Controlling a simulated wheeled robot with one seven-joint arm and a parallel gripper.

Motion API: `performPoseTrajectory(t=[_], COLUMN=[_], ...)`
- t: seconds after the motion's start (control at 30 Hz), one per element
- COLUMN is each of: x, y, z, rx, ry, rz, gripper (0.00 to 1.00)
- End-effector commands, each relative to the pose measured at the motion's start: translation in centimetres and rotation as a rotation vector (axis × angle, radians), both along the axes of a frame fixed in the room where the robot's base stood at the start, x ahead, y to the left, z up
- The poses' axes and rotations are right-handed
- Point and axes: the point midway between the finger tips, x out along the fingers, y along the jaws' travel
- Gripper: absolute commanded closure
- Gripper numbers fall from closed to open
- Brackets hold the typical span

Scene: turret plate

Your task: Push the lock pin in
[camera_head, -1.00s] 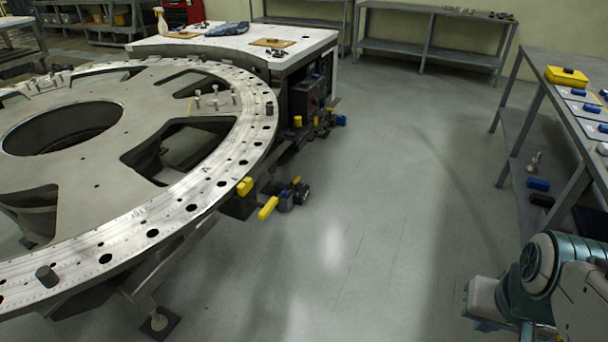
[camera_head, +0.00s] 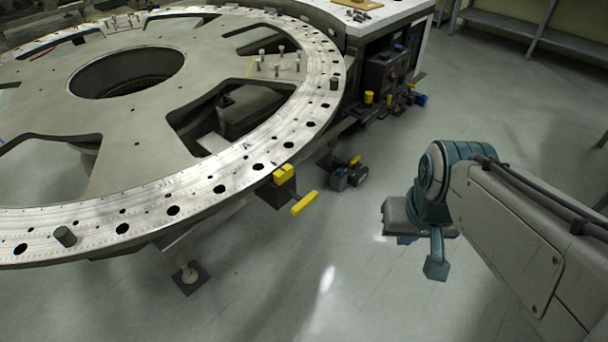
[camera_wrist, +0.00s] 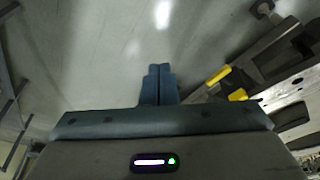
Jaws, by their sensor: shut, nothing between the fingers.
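The turret plate (camera_head: 130,125) is a large round grey metal disc with a rim of holes, at left in the head view. At its near right edge are a yellow block (camera_head: 284,174) and, lower and outward, a yellow handle (camera_head: 304,203). I cannot tell which of these belongs to the lock pin; the pin itself is not clearly seen. Two yellow parts also show in the wrist view, right of my gripper (camera_wrist: 158,69). My gripper is shut and empty, with its blue fingers together over bare floor, apart from the yellow parts.
A dark cabinet (camera_head: 388,72) with yellow and blue parts stands under the white-topped bench beyond the plate. Small dark items (camera_head: 348,176) are behind the yellow handle. A plate support foot (camera_head: 190,277) stands on the floor. The floor between plate and arm is clear.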

Motion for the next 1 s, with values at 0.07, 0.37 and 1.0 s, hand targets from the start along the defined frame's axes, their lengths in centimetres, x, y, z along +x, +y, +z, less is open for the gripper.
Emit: performPoseTrajectory(t=[0.07, 0.37, 1.0], x=[0.0, -0.1, 4.7], y=[0.0, 0.3, 11.2], z=[0.0, -1.2, -18.5], rx=[0.0, 0.032, 1.136], ry=[0.0, 0.034, 0.837], rz=[0.0, -0.026, -0.908], gripper=[1.0, 1.0, 1.0])
